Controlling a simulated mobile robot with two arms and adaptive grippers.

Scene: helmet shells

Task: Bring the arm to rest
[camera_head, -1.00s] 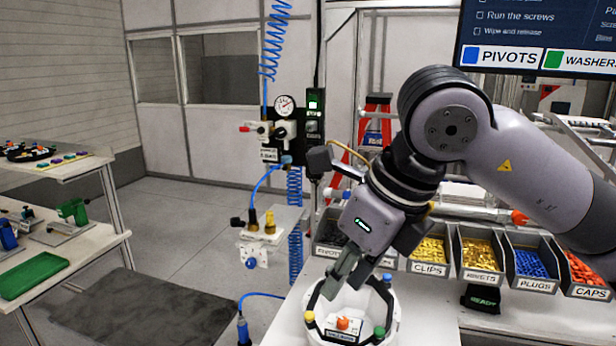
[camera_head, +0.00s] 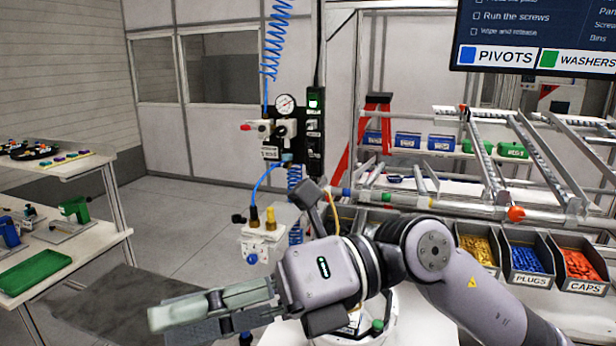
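My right arm comes in from the right, low across the front of the view, and its gripper (camera_head: 172,322) points left. Its grey-green fingers lie close together in the picture and seem empty, but the gap between them does not show clearly. The white round shell (camera_head: 388,338) on the bench is mostly hidden behind my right arm; a green knob (camera_head: 377,325) on it still shows. My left gripper is not in view.
Parts bins stand at the right: a yellow-filled bin (camera_head: 478,250), a blue-filled PLUGS bin (camera_head: 528,262) and an orange-filled CAPS bin (camera_head: 582,268). A gauge panel (camera_head: 285,125) with coiled blue hose stands behind. A side table with a green tray (camera_head: 35,274) is at left.

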